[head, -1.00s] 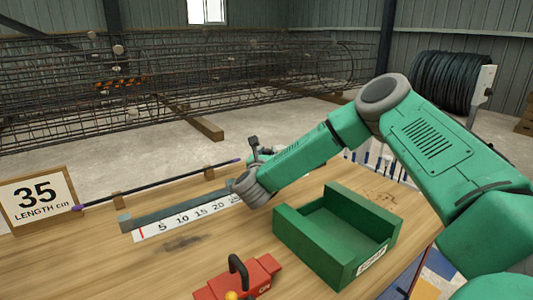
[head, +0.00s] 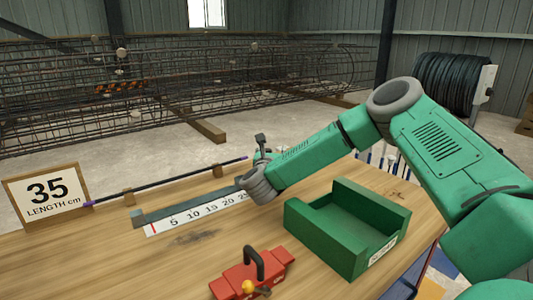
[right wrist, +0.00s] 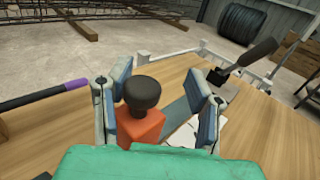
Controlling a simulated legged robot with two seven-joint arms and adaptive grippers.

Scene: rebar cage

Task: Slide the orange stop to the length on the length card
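The length card (head: 47,191) reads 35, LENGTH cm, and stands at the left in the head view. The ruled strip (head: 205,214) shows 5 to 25; its far part is hidden by my right arm. A grey rail (head: 185,207) runs along it. In the right wrist view the orange stop (right wrist: 140,127) with its black knob (right wrist: 142,93) stands between the fingers of my right gripper (right wrist: 158,106). The fingers are apart, with the stop nearer the left finger and a gap at the right one. In the head view the stop is hidden. My left gripper is out of view.
A dark bar with purple ends (head: 165,182) lies behind the rail on wooden blocks. A green tray (head: 300,232) stands right of the strip, and a red tool (head: 240,280) at the front. A black-handled tool (right wrist: 255,55) is beyond the right finger. Bare wood lies front left.

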